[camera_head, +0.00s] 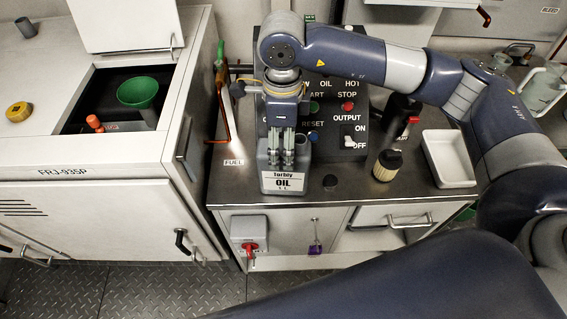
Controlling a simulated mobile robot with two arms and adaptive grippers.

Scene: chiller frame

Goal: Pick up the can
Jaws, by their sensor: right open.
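The can (284,183) is a grey oil can with a white label reading "Turbly OIL". It stands upright on the metal counter near its front left part. My right gripper (288,161) reaches down from above, with its fingers open at the can's top. The fingers and wrist hide part of the can's top, and I cannot tell whether they are around its handle or touching it. My left gripper is not in view.
A control panel (330,118) with buttons stands behind the can. A black cap (330,183), a small jar (387,165) and a white tray (447,158) are to the right. A white cabinet with a green funnel (138,92) is at left.

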